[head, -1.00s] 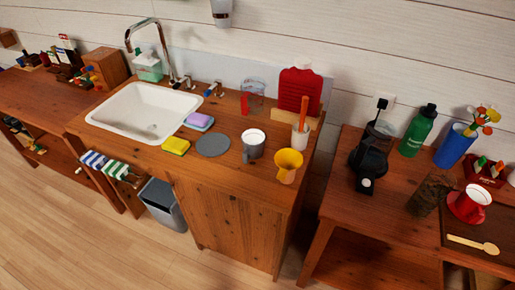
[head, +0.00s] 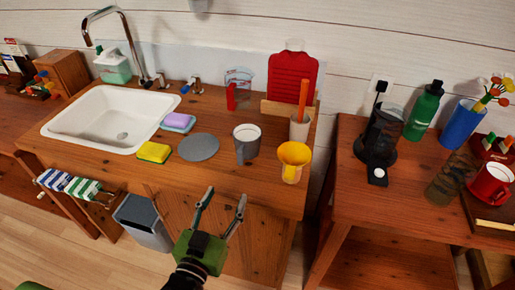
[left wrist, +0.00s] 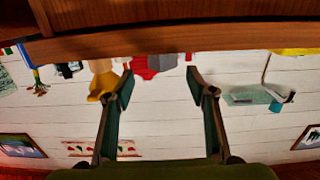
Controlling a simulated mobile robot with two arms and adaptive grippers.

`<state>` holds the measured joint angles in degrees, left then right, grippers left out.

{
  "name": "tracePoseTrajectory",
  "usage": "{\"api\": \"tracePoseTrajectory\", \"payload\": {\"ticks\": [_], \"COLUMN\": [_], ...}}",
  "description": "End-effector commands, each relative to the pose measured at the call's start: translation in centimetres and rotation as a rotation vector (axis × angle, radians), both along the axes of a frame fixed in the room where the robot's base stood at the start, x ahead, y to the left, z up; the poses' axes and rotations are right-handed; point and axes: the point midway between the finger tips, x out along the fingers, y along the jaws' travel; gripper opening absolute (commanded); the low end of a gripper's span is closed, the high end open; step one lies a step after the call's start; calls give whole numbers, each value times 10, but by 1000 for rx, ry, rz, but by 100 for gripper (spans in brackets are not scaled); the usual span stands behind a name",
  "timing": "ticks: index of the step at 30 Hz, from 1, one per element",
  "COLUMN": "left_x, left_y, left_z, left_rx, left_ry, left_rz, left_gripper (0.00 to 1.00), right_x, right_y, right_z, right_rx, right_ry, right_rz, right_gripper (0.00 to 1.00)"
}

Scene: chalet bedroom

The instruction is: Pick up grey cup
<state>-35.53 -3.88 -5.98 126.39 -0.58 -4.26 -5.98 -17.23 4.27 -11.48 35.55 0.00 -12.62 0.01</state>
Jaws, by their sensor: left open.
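The grey cup (head: 246,143) stands upright on the wooden sink counter, its handle towards the front. It is between a flat grey disc and a yellow cup. My left gripper (head: 225,197) is open and empty in front of the counter, below and nearer than the cup, not touching it. In the left wrist view, which looks upside down, the open fingers (left wrist: 158,75) frame the counter edge, and part of the grey cup (left wrist: 160,62) shows just past it.
The yellow cup (head: 293,160) stands close on the right of the grey cup. The grey disc (head: 198,147), a yellow sponge (head: 153,152) and the sink (head: 110,118) are to the left. A utensil holder (head: 299,127) stands behind the yellow cup. The counter's front edge (head: 215,197) is near my gripper.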

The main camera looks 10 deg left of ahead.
Motion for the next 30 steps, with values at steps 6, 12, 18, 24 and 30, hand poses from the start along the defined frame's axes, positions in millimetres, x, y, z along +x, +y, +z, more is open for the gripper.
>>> {"api": "tracePoseTrajectory", "payload": {"ticks": [6, 12, 18, 24, 30], "left_x": [3, 34, 66, 83, 100], "left_y": [6, 5, 3, 3, 2], "left_z": [28, 29, 29, 27, 32], "left_rx": [-1, -1, -1, -1, -1], "left_ry": [-57, -58, -56, -53, -56], "left_rz": [15, 14, 14, 14, 14], "left_gripper": [51, 51, 51, 51, 51], "right_x": [-2, 3, 2, 1, 1], "right_y": [-2, -7, -8, -8, -7], "right_z": [-4, 1, 4, 5, 10], "right_rx": [-2, -8, -9, -9, -8], "right_ry": [3, -4, -3, -2, -1], "right_rz": [1, 2, 2, 2, 2], "right_gripper": [74, 74, 74, 74, 74]}}
